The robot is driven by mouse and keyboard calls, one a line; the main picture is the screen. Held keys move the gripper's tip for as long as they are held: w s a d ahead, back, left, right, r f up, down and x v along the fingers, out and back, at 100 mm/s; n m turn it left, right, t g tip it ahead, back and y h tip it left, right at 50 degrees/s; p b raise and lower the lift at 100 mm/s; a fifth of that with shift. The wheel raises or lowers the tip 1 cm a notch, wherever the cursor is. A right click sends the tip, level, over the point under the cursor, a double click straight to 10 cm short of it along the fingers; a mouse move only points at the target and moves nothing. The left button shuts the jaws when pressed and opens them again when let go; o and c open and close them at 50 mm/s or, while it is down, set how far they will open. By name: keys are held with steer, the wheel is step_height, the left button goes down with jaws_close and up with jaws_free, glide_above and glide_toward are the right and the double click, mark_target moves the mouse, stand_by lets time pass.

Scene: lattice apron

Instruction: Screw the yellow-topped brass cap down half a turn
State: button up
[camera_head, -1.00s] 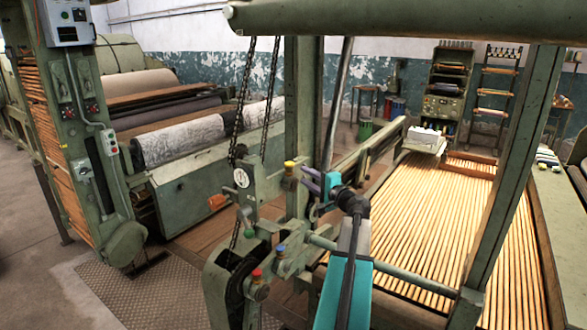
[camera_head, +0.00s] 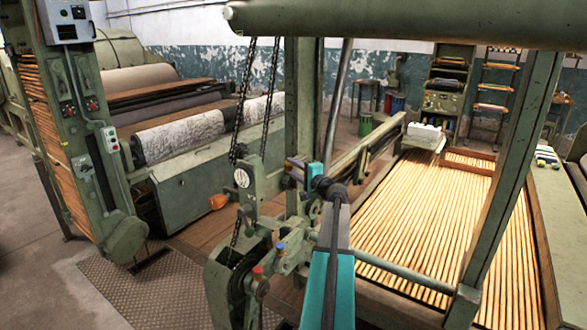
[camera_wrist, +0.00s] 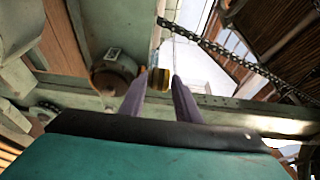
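The yellow-topped brass cap (camera_wrist: 160,80) shows in the wrist view between the tips of my gripper's two purple fingers. My gripper (camera_wrist: 160,77) is open around the cap, with what looks like a narrow gap at the right finger. I cannot tell how deep the fingers reach over it. In the head view my gripper (camera_head: 293,170) is at the upper part of the green machine frame and hides the cap there.
A blue-topped cap (camera_head: 280,248) and a red-topped cap (camera_head: 257,272) stand lower on the same machine. Chains (camera_head: 240,105) hang behind it, left of my gripper. A green upright post (camera_head: 303,100) stands close behind. A slatted bed (camera_head: 430,215) lies to the right.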

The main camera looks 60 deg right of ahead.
jaws_close()
steer(key=shift+a+f+m+h+b, duration=0.1)
steer(key=shift+a+m+h+b, duration=0.1)
steer(key=shift+m+h+b, duration=0.35)
steer(key=shift+m+g+h+b, duration=0.25)
steer(key=shift+g+h+b, duration=0.25)
steer(key=shift+h, duration=0.15)
jaws_free()
